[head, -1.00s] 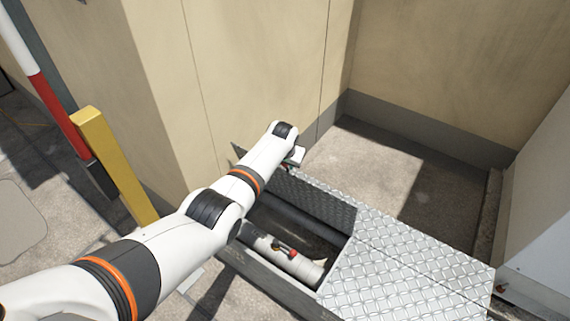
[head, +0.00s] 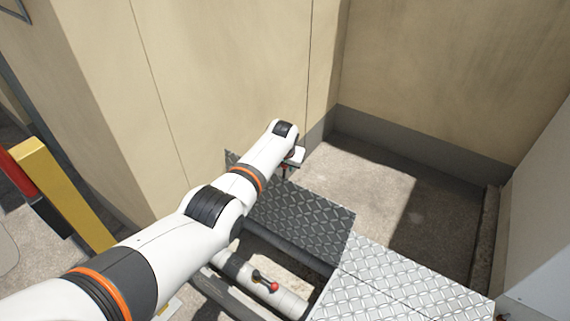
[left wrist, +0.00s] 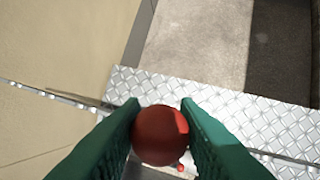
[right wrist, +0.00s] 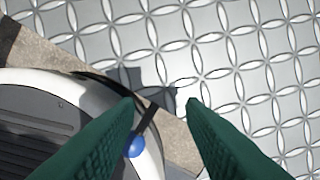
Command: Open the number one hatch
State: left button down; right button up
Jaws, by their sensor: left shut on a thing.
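The hatch is a diamond-plate panel (head: 298,212), darker than the plate beside it and seemingly tilted. Part of the trench below is uncovered. My left gripper (head: 290,166) is at the panel's far left part, mostly hidden by its own wrist. In the left wrist view its green fingers (left wrist: 160,135) are shut on a red ball knob (left wrist: 158,136). No number shows on the hatch. My right gripper (right wrist: 160,102) is open and empty above bright diamond plate, out of the head view. A blue ball (right wrist: 136,147) shows by its left finger.
A pipe (head: 290,302) with a red-knobbed valve (head: 268,285) lies in the trench. A fixed diamond plate (head: 405,285) adjoins on the right. Beige walls (head: 225,75) stand close behind and left. A yellow post (head: 60,195) is at left, a grey cabinet (head: 540,240) at right.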

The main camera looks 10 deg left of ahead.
pick_arm(q)
jog(key=shift+w+d, duration=0.25)
jog(key=shift+w, duration=0.1)
pick_arm(e)
jog(key=shift+w+d+r, duration=0.1)
jog(key=shift+w, duration=0.35)
pick_arm(q)
jog(key=c, duration=1.1)
grip_release()
pick_arm(e)
jog(key=shift+s, duration=0.2)
